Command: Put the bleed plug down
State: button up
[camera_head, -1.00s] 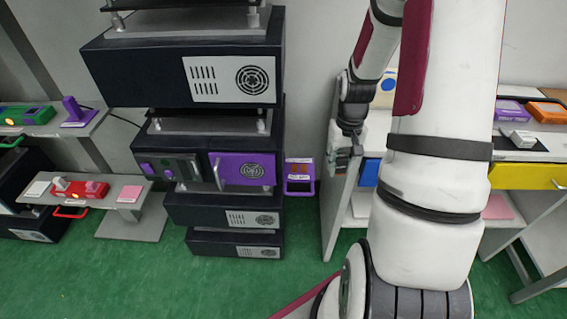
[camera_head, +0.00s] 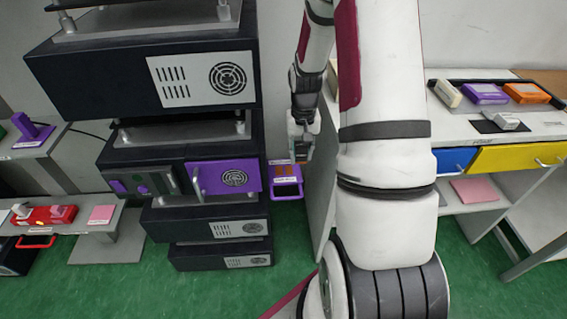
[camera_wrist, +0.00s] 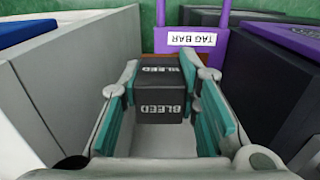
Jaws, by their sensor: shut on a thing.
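The bleed plug (camera_wrist: 160,95) is a dark grey block marked BLEED in white on two faces. In the wrist view it sits between the teal-lined fingers of my gripper (camera_wrist: 165,85), which is shut on it. The holder also shows in the head view (camera_head: 286,178).
The black equipment stack (camera_head: 150,75) with a purple panel (camera_head: 225,178) stands left of my gripper. The white desk (camera_head: 500,125) with blue and yellow drawers is on the right, bearing several small items. A low bench (camera_head: 115,235) is at left. Green floor lies open in front.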

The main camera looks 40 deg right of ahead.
send_near(284, 170)
jog(key=shift+s+f+b, duration=0.2)
jog(key=shift+f+b, duration=0.15)
jog(key=shift+f, duration=0.5)
notch_tip(284, 170, down, 4)
jog(key=shift+f, duration=0.1)
jog(key=shift+w+f+b, duration=0.1)
jog(key=shift+w+b, duration=0.05)
jog(key=shift+b, duration=0.15)
jog(key=shift+f, duration=0.2)
jog(key=o, duration=1.2)
jog(key=shift+c, duration=0.2)
